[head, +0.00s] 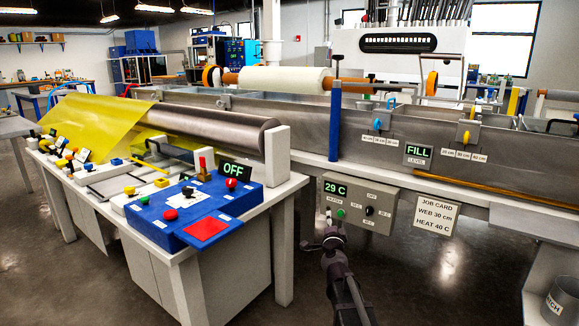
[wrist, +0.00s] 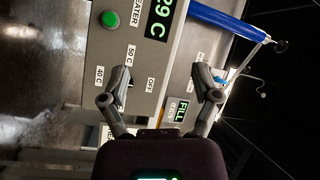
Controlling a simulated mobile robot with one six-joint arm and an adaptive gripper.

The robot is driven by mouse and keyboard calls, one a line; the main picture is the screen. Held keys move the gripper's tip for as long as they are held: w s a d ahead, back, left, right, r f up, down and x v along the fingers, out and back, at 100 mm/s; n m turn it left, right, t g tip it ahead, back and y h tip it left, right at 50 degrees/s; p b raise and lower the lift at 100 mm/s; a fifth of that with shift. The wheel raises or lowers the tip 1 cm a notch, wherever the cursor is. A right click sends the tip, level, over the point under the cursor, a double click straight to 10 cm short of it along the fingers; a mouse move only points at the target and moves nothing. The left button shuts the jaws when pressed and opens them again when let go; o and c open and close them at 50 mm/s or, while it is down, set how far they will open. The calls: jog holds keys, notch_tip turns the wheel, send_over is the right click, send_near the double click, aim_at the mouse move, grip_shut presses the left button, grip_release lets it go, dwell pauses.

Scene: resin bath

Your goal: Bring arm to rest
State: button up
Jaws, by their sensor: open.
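My arm rises from the bottom of the head view, with my gripper (head: 331,222) in front of the lower left of the grey heater panel (head: 384,190). In the wrist view my gripper (wrist: 158,97) is open, its two fingers spread wide with nothing held between them. The same panel (wrist: 140,60) fills the space past the fingers. Its display (head: 335,189) reads 29 C, with a green button (head: 340,213) below it. A dark knob (head: 369,210) is at the panel's right. I cannot tell the knob's setting. Contact with the panel is not clear.
A white bench (head: 284,200) with a blue control box (head: 190,212) and OFF sign stands left. The long metal bath (head: 450,151) runs behind the panel. A job card (head: 434,218) hangs right, and a grey bin (head: 562,300) stands lower right. Floor between them is open.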

jog(key=s+a+f+n+g+y+p, duration=0.1)
jog(key=s+a+f+n+g+y, duration=0.25)
jog(key=s+f+n+g, duration=0.2)
jog(key=s+a+f+n+g+y+p, duration=0.1)
jog(key=s+a+f+n+g+y, duration=0.3)
jog(key=s+n, duration=0.3)
jog(key=s+d+f+n+g+h+p, duration=0.1)
jog(key=s+d+f+g+h, duration=0.15)
jog(key=s, duration=0.45)
jog(key=s+d+f+n+g+h, duration=0.1)
jog(key=s+d+f+g, duration=0.1)
jog(key=s+d+g, duration=0.3)
jog(key=s+d+f+g+h+p, duration=0.1)
jog(key=s+d+f+g+h, duration=0.15)
jog(key=s, duration=0.55)
notch_tip(320, 180, up, 38)
jog(key=p, duration=3.7)
jog(key=shift+w+f+t, duration=0.15)
jog(key=shift+w+t, duration=0.15)
jog(key=shift+t, duration=0.15)
